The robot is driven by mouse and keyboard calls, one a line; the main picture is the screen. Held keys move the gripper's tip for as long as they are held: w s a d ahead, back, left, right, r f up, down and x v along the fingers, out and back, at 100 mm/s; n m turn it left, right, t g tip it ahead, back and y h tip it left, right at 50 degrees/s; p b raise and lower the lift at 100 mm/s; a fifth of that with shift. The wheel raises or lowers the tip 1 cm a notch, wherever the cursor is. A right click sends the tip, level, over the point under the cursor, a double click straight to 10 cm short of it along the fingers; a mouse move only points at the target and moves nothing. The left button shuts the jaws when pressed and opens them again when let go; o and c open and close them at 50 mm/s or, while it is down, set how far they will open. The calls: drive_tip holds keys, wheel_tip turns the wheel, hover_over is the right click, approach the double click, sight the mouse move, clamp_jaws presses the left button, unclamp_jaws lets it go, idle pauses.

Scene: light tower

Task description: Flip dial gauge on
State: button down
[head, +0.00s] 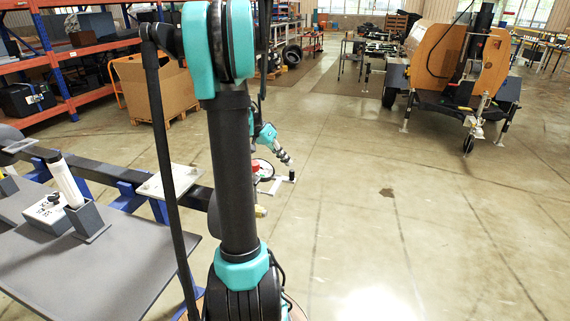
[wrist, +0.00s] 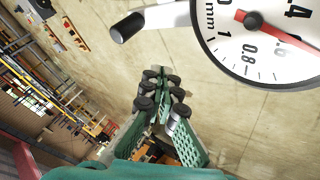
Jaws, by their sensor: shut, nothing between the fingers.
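The dial gauge (wrist: 262,45) fills the upper right of the wrist view. It has a white face, black numbers, a dark rim and a red needle on a black hub. A pale lever (wrist: 162,18) with a black cylindrical end sticks out to the left of it. My gripper (wrist: 160,78) is shut and empty, below the lever and left of the dial, apart from both in the picture. In the head view the gauge (head: 264,171) is small and partly hidden behind my arm; my gripper (head: 289,162) is close beside it.
Orange shelves (head: 95,48) and a cardboard box (head: 155,88) are behind. A wooden-sided trailer (head: 455,60) stands at back right. The right floor is clear.

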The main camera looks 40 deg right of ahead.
drive_tip(key=w+r, duration=0.6)
drive_tip(key=r, duration=0.2)
drive_tip(key=shift+a, duration=0.3)
drive_tip(key=shift+w, duration=0.1)
